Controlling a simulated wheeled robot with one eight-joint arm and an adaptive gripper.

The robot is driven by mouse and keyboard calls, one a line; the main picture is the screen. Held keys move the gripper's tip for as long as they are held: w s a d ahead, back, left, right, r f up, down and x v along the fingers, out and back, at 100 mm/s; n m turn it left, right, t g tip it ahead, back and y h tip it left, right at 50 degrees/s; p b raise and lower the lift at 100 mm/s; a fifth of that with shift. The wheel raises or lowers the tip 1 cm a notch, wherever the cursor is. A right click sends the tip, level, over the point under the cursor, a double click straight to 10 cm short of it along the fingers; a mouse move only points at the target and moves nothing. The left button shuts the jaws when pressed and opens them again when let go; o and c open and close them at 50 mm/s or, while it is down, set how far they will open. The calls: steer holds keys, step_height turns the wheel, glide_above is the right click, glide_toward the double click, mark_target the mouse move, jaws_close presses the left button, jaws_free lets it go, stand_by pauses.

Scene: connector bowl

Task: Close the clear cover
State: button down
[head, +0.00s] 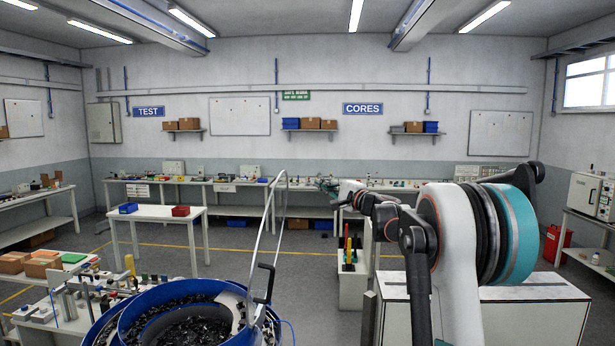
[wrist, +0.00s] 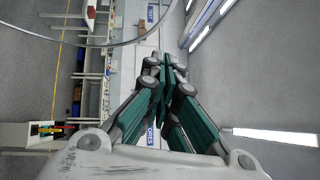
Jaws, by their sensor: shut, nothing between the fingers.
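The clear cover (head: 274,225) stands raised, nearly edge-on, at the right side of the blue bowl (head: 160,299) in the head view. A black handle (head: 266,283) shows low on the cover. The bowl holds many small dark parts. My gripper (head: 324,186) is out to the right of the cover's upper part, small and partly hidden by my arm. In the wrist view my gripper (wrist: 168,68) has its teal fingers together with nothing between them. A thin curved rim, probably the cover's (wrist: 110,44), crosses the upper left there. I see no contact with it.
A workbench with boxes (head: 42,264) and tools stands left of the bowl. A white table (head: 155,213) with blue and red bins stands behind. A white cabinet (head: 530,310) is at the lower right. Open floor (head: 240,258) lies behind the bowl.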

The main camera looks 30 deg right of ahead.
steer(key=a+p+x, duration=0.2)
steer(key=p+x, duration=0.1)
steer(key=x, duration=0.9)
steer(key=shift+s+a+p, duration=0.25)
steer(key=shift+a+p, duration=0.05)
steer(key=shift+a, duration=0.05)
steer(key=shift+a, duration=0.1)
